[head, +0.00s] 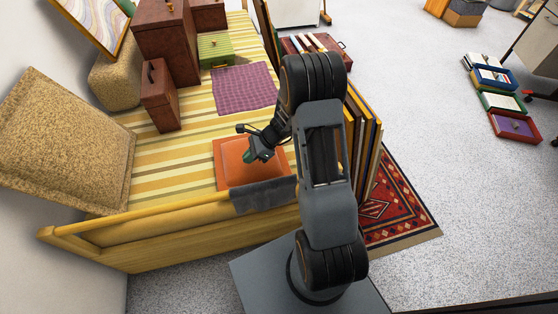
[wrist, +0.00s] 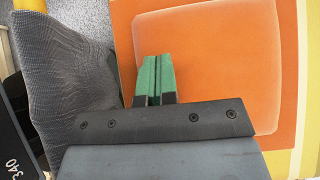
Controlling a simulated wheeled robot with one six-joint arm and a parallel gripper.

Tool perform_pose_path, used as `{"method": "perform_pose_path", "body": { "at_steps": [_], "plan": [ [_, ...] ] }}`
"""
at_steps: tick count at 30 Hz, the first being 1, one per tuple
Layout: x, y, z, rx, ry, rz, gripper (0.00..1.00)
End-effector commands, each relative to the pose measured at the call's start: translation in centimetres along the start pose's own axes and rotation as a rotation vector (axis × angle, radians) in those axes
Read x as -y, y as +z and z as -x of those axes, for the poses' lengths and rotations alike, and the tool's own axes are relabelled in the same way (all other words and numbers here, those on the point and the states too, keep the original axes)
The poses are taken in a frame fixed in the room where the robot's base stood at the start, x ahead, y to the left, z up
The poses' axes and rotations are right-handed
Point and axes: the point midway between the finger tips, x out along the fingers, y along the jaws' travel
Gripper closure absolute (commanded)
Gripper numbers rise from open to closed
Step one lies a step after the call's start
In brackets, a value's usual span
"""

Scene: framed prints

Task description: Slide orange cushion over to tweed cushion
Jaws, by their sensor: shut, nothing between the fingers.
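The orange cushion (head: 232,162) lies flat on the yellow striped seat, near its front rail. It fills much of the wrist view (wrist: 215,65). The tweed cushion (head: 66,138), large and speckled tan, leans at the left end of the seat, with striped fabric between it and the orange cushion. My gripper (head: 250,156) is over the orange cushion. Its green fingertips (wrist: 155,75) are closed together with nothing between them, over the cushion's edge nearest the grey cloth. I cannot tell whether they touch it. My arm hides part of the cushion's right side.
A grey cloth (head: 263,196) hangs over the yellow front rail (head: 150,214) beside the orange cushion. Framed prints (head: 364,135) stand at the right.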

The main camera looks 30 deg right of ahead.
Motion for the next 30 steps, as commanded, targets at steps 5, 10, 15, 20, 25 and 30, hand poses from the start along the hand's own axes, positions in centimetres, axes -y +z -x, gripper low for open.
{"method": "perform_pose_path", "body": {
  "at_steps": [5,10,15,20,25,30],
  "plan": [
    [0.1,-3.0,2.8,0.0,-0.006,-0.002,1.0],
    [0.1,-5.7,5.4,0.0,-0.005,-0.001,1.0],
    [0.1,-8.2,7.9,0.0,-0.004,-0.001,1.0],
    [0.0,-10.2,6.5,0.001,0.003,-0.001,1.0],
    [0.0,-11.6,5.1,0.0,0.001,0.0,1.0],
    [0.0,-11.6,4.3,0.0,0.001,0.003,1.0]
  ]
}}
